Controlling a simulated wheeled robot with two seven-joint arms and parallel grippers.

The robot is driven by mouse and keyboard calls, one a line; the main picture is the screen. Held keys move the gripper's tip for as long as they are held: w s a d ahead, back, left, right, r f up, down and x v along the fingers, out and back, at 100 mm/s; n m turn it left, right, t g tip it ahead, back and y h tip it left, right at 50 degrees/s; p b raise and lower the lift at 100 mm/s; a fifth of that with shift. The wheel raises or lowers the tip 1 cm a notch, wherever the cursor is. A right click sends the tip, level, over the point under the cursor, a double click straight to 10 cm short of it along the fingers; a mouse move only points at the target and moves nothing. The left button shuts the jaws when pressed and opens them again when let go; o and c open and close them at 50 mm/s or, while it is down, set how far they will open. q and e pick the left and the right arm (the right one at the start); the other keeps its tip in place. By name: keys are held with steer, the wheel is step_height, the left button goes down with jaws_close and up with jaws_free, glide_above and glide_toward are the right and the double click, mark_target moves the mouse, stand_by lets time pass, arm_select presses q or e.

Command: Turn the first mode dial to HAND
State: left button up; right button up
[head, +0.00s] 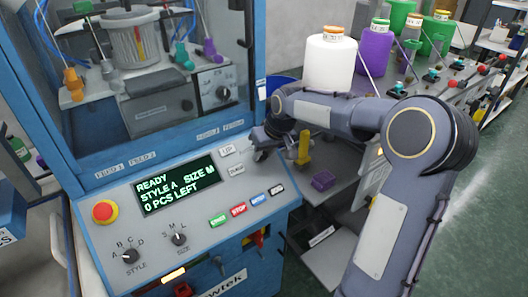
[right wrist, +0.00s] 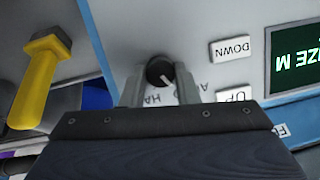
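The first mode dial is a round dark knob (right wrist: 159,72) with a white pointer line, on the pale panel in the right wrist view. The labels around it read upside down; part of "HA" and an "A" show, the rest is hidden by my gripper. The pointer line slants to the lower right in that view, not at the "HA" letters. My right gripper (right wrist: 160,80) has one finger on each side of the knob, and both look in contact with it. In the head view my right gripper (head: 262,142) is at the panel's right edge and hides the dial. My left gripper is not in view.
The display (head: 177,186) reads READY, STYLE A, SIZE M, 0 PCS LEFT. UP and DOWN buttons (right wrist: 230,48) sit close to the dial. A red stop button (head: 105,211) is at the left. A yellow-handled thing (right wrist: 38,80) stands beside the panel. Yarn cones (head: 328,62) stand behind my arm.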

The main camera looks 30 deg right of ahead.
steer(key=c, duration=0.4)
steer(key=shift+m, duration=0.4)
steer(key=m, duration=0.2)
steer(key=m+y+b, duration=0.1)
steer(key=m, duration=0.2)
steer(key=shift+d+t+y, duration=0.15)
steer(key=shift+t+y, duration=0.15)
steer(key=shift+t, duration=0.1)
steer(key=m+t+b, duration=0.1)
steer(key=m, duration=0.4)
steer(key=shift+s+d+f+y, duration=0.1)
steer(key=shift+s+y, duration=0.05)
steer(key=shift+y, duration=0.25)
steer(key=shift+m, duration=0.3)
steer(key=o, duration=1)
